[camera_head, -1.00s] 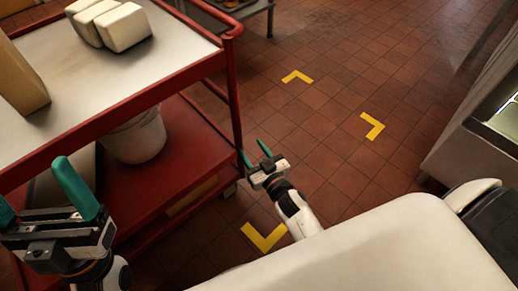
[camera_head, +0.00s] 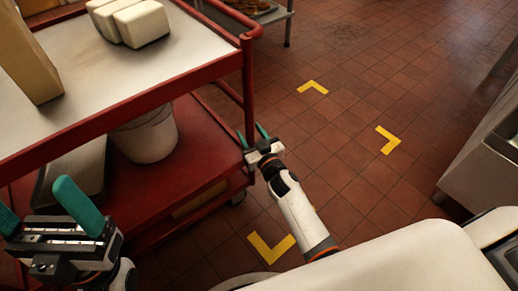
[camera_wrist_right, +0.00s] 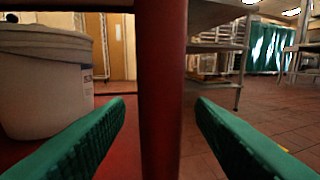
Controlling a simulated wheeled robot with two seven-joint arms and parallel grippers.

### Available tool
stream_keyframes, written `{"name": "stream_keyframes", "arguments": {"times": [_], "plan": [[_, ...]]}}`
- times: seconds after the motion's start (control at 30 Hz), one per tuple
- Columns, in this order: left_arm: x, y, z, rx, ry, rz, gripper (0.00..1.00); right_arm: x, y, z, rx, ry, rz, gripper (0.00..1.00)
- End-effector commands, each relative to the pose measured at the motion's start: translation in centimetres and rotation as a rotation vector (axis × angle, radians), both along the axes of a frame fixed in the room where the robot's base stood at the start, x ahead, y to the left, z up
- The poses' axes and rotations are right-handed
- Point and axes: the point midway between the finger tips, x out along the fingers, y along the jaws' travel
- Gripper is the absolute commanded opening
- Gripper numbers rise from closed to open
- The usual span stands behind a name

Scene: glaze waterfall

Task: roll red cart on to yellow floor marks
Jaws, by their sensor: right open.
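The red cart (camera_head: 150,92) stands at the left, with a pale top, a red lower shelf (camera_head: 185,165) and a red corner post (camera_head: 249,85). My right gripper (camera_head: 251,133) is open at this post; in the right wrist view the post (camera_wrist_right: 163,90) stands between the two teal fingers, with gaps on both sides. Yellow corner marks lie on the tiled floor: one far (camera_head: 313,88), one at the right (camera_head: 388,140) and one near (camera_head: 271,247). The cart is left of them. My left gripper (camera_head: 35,202) is open and empty beside the cart's near side.
White blocks (camera_head: 140,22) and a tan box (camera_head: 28,55) sit on the cart top. A white bucket (camera_head: 147,135) is on the lower shelf. A metal unit (camera_head: 485,160) stands at the right edge. The floor between the marks is clear.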

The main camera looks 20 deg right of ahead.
Motion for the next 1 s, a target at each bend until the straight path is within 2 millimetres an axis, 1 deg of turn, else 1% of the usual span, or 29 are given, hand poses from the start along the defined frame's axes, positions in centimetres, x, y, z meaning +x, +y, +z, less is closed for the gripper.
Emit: {"name": "stream_keyframes", "arguments": {"times": [0.03, 0.1, 0.23, 0.6, 0.77, 0.9, 1.0], "plan": [[0.0, 0.0, -0.5, 0.000, 0.000, 0.000, 0.88, 0.9, 0.1, -0.2, -0.001, -0.002, 0.000, 0.50], [0.0, 0.0, -0.7, 0.000, 0.000, 0.000, 0.88, 1.7, 0.2, -0.2, 0.000, -0.001, 0.000, 0.50], [0.0, 0.0, -0.9, 0.001, 0.000, 0.000, 0.88, 2.6, 0.3, -0.1, 0.000, 0.000, 0.000, 0.50], [0.1, 0.0, -0.9, 0.001, 0.001, 0.000, 0.88, 2.9, 0.3, 0.0, 0.001, 0.001, 0.000, 0.50], [0.1, 0.0, -0.9, 0.001, 0.001, 0.000, 0.88, 2.9, 0.3, 0.0, 0.001, 0.001, 0.000, 0.23], [0.1, 0.0, -0.9, 0.001, 0.001, 0.000, 0.88, 2.9, 0.3, 0.0, 0.001, 0.001, 0.000, 0.01], [0.1, 0.0, -0.9, 0.001, 0.001, 0.000, 0.88, 2.9, 0.3, 0.0, 0.001, 0.001, 0.000, 0.00]]}}
